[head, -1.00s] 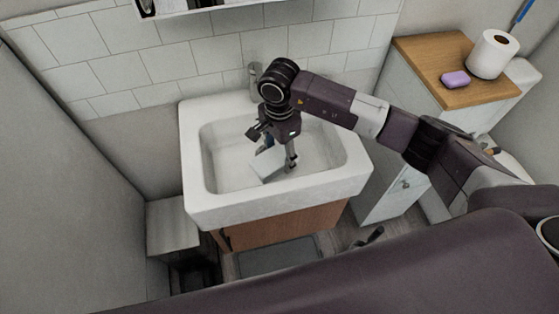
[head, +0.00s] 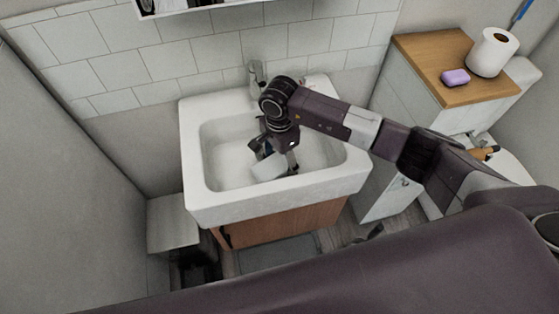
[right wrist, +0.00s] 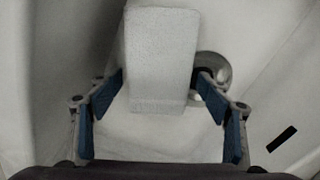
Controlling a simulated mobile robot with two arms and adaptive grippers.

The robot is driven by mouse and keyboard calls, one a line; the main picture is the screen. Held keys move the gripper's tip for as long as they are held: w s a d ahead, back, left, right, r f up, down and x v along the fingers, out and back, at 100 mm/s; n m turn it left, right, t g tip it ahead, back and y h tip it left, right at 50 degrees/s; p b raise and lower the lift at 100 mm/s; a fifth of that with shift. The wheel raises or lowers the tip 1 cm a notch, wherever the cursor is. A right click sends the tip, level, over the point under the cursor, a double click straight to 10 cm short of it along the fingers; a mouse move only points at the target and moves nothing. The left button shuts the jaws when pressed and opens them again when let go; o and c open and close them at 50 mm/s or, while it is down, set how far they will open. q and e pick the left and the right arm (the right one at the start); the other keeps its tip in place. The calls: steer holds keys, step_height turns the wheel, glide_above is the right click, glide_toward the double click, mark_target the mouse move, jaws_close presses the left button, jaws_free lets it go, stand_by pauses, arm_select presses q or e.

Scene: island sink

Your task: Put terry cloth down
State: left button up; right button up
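The terry cloth (head: 268,167) is a small, pale, folded block inside the white sink basin (head: 222,170). In the right wrist view the cloth (right wrist: 163,55) lies between my right gripper's two blue-padded fingers. The pad tips meet its side edges with no clear gap. My right gripper (head: 275,160) reaches down into the basin and is shut on the cloth. The cloth looks tilted; whether its underside touches the basin floor cannot be told. My left gripper is not in view.
The faucet (head: 257,73) stands at the sink's back edge, close to my right arm. A wooden-topped cabinet (head: 425,60) at the right holds a purple soap bar (head: 455,77) and a paper roll (head: 492,52). The basin's left side is free.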

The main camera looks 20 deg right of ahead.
mark_target(279, 161)
steer(key=shift+r, duration=0.1)
steer(key=shift+r, duration=0.2)
step_height(279, 161, up, 12)
steer(key=b, duration=0.2)
steer(key=shift+s+f, duration=0.1)
steer(key=shift+f, duration=0.1)
stand_by(0.5)
